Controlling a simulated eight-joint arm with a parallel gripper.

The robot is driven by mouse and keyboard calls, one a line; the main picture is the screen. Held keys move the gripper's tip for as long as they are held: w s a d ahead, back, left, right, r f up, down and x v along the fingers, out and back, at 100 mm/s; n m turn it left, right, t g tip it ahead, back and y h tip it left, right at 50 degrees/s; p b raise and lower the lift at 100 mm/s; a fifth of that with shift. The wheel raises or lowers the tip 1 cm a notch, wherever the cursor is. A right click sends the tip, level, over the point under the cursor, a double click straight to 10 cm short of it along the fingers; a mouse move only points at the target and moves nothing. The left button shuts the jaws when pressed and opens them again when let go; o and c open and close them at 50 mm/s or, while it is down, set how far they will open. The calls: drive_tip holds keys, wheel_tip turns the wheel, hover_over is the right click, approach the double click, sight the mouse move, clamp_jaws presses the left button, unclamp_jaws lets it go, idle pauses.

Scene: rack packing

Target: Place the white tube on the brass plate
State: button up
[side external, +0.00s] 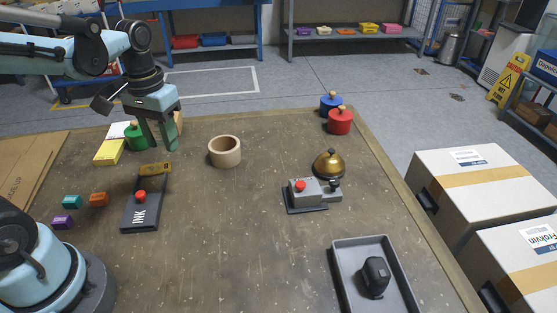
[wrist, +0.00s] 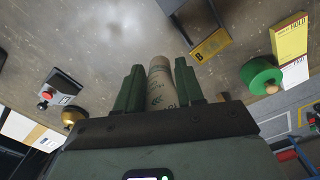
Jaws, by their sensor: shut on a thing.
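My gripper (side external: 164,146) hangs over the far left of the table. In the wrist view, its green fingers (wrist: 160,82) are shut on a pale beige tube (wrist: 161,88) with green print, which I take for the white tube. In the side view the fingers mostly hide the tube. The brass plate (side external: 155,169) lies on the table at the far end of the black INK slab (side external: 139,212), nearer the camera than my gripper. In the wrist view, the brass plate (wrist: 211,45) shows a letter B, ahead and to the right of the tube, apart from it.
A green knobbed weight (side external: 135,136) and a yellow pad (side external: 108,152) stand left of my gripper. A wooden ring (side external: 225,152) is to its right. A brass bell (side external: 328,164), a grey device (side external: 314,193) and a grey tray (side external: 342,274) are further right. The table's middle is clear.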

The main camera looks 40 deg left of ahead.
drive_tip(key=shift+w+d, duration=0.3)
drive_tip(key=shift+d, duration=0.15)
hover_over(155, 168)
wheel_tip(155, 168, down, 7)
drive_tip(key=shift+r, duration=0.1)
drive_tip(key=shift+f, duration=2.05)
drive_tip(key=o, duration=1.1)
drive_tip(key=shift+f, duration=0.15)
